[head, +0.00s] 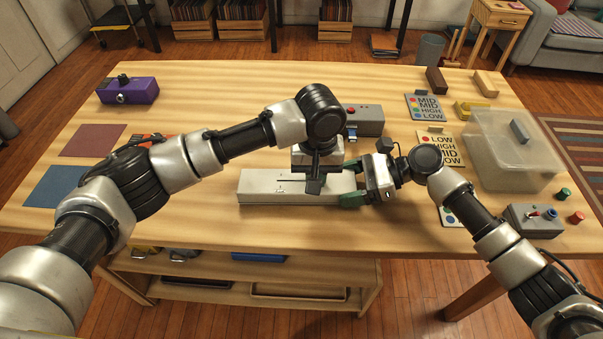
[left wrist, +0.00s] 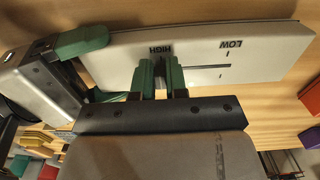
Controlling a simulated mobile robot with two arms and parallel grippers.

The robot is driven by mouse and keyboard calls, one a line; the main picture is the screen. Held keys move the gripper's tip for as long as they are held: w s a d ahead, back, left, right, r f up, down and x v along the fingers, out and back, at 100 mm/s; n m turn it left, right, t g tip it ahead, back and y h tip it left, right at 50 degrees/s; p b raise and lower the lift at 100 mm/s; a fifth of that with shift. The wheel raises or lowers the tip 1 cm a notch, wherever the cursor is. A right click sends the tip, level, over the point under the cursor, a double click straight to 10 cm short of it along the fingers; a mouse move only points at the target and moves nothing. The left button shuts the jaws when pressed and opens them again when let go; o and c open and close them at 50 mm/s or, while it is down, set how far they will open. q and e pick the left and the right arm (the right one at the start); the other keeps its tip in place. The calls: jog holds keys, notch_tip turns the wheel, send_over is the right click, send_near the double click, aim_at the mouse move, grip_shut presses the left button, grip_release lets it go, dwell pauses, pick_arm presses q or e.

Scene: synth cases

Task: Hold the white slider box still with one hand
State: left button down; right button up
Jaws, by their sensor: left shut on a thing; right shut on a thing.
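The white slider box (head: 258,188) lies flat on the table, near its front edge. In the left wrist view the box (left wrist: 275,45) shows a slot with HIGH and LOW printed beside it. My right gripper (head: 352,185) is shut on the box's right end, one green finger on each long side. It also shows at the box's left end in the left wrist view (left wrist: 85,65). My left gripper (head: 314,184) reaches down over the slot; in its wrist view its fingers (left wrist: 160,76) are shut at the HIGH end.
A grey box with a red button (head: 364,120) stands behind. A clear bin (head: 510,150), word cards (head: 438,147) and a grey control box (head: 535,222) are at the right. A purple box (head: 128,91) and a blue mat (head: 58,187) are at the left.

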pick_arm(q)
jog(key=shift+d, duration=0.1)
pick_arm(e)
jog(key=shift+a, duration=0.1)
pick_arm(q)
jog(key=c, duration=1.1)
grip_release()
notch_tip(320, 180, up, 12)
jog(key=shift+r, duration=0.1)
pick_arm(e)
jog(key=o, duration=1)
